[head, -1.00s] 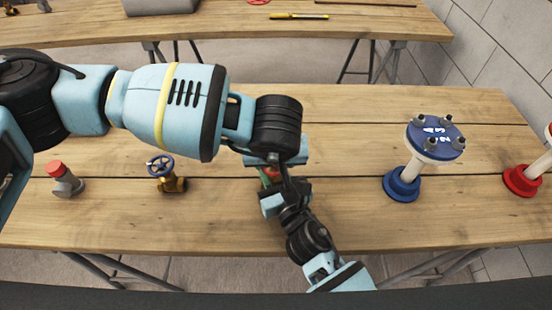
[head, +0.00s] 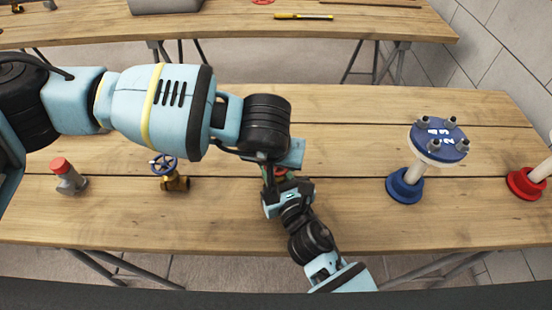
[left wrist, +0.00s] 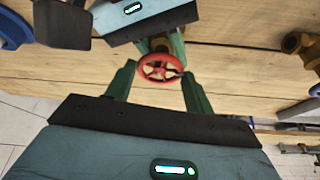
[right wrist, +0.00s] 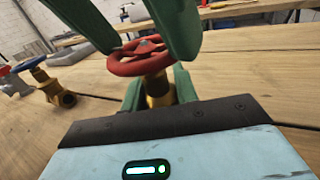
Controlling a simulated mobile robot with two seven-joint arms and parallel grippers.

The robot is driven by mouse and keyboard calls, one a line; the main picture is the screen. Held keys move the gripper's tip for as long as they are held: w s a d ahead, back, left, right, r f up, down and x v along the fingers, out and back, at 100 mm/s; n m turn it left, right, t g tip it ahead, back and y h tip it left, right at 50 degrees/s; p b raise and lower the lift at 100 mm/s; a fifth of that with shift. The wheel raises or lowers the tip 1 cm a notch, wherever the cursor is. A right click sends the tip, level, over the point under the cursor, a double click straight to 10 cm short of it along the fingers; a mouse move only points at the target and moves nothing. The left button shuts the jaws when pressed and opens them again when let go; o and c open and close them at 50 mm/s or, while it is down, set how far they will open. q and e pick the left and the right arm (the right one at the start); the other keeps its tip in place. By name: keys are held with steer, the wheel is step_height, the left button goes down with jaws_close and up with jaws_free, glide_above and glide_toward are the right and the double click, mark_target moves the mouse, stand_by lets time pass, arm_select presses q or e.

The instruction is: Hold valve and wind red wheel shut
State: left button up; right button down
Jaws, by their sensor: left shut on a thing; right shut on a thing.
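The valve with the red wheel stands mostly hidden between my two grippers, in the middle of the front table. In the left wrist view the red wheel (left wrist: 160,68) sits between the green fingers of my left gripper (left wrist: 158,84), which is shut on it. In the right wrist view the brass valve body (right wrist: 157,90) stands below the red wheel (right wrist: 140,60). My right gripper (right wrist: 158,92) is shut on this body. My left gripper's green fingers come down from above there. In the head view only a bit of the red wheel (head: 280,171) shows.
On the wooden table (head: 340,215), a brass valve with a blue wheel (head: 172,175) and a grey fitting with a red cap (head: 68,177) stand left. A blue flanged post (head: 406,184) and a red-based one (head: 525,184) stand right. A second table is behind.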

arm_select(q)
steer(key=o, duration=1)
steer(key=shift+r, duration=0.1)
steer(key=v, duration=1.2)
arm_select(e)
steer(key=c, duration=1)
jaws_free()
steer(key=shift+s, duration=0.15)
steer(key=v, duration=1.1)
steer(key=shift+s+d, duration=0.15)
steer(key=shift+s, duration=0.25)
